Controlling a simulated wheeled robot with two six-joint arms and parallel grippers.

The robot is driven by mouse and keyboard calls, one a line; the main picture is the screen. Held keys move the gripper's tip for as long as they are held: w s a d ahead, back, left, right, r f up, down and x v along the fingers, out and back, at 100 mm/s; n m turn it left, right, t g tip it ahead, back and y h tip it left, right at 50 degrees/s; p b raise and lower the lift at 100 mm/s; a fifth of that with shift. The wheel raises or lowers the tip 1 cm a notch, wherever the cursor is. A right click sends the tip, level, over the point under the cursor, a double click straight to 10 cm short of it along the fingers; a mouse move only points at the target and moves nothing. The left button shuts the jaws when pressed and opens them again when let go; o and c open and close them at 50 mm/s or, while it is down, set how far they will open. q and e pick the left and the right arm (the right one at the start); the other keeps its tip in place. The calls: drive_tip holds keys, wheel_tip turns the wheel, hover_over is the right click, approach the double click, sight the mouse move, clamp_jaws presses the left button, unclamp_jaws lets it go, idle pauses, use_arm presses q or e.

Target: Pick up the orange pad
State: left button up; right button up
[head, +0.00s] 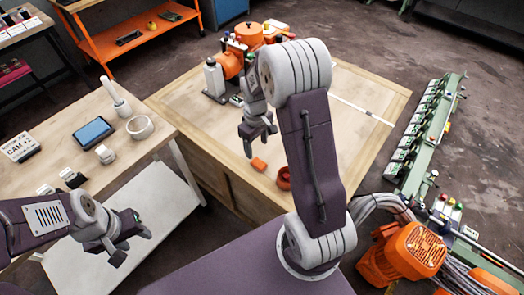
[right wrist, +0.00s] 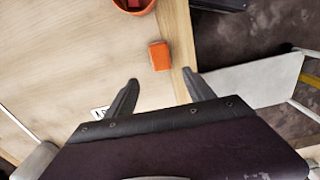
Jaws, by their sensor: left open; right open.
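The orange pad (head: 259,164) is a small block lying on the wooden table near its front edge. It also shows in the right wrist view (right wrist: 160,55), beyond my fingertips and between their lines. My right gripper (head: 257,136) is open and empty, above and just behind the pad in the head view. Its two dark fingers (right wrist: 158,85) are apart in the right wrist view and do not touch the pad. My left gripper (head: 130,238) is open and empty at the lower left, beside the left table and far from the pad.
An orange-red round bowl (head: 284,178) stands right of the pad, with something red inside in the wrist view. The wooden table (head: 185,125) has clear space around. A small orange robot arm (head: 229,66) is at its back. The left table (head: 70,135) holds a tablet and a ring.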

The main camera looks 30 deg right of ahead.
sight(257, 161)
drive_tip(key=f, duration=0.3)
drive_tip(key=shift+s+f, duration=0.2)
drive_tip(key=shift+s, duration=0.15)
drive_tip(key=shift+a, duration=0.1)
drive_tip(key=f+b, duration=0.1)
drive_tip(key=f, duration=0.4)
drive_tip(key=shift+w+f, duration=0.15)
drive_tip(key=shift+w, duration=0.05)
drive_tip(key=shift+c, duration=0.6)
clamp_jaws()
use_arm(q)
drive_tip(key=shift+a+f, duration=0.35)
drive_tip(key=shift+a, duration=0.05)
use_arm(e)
drive_tip(key=shift+r, duration=0.2)
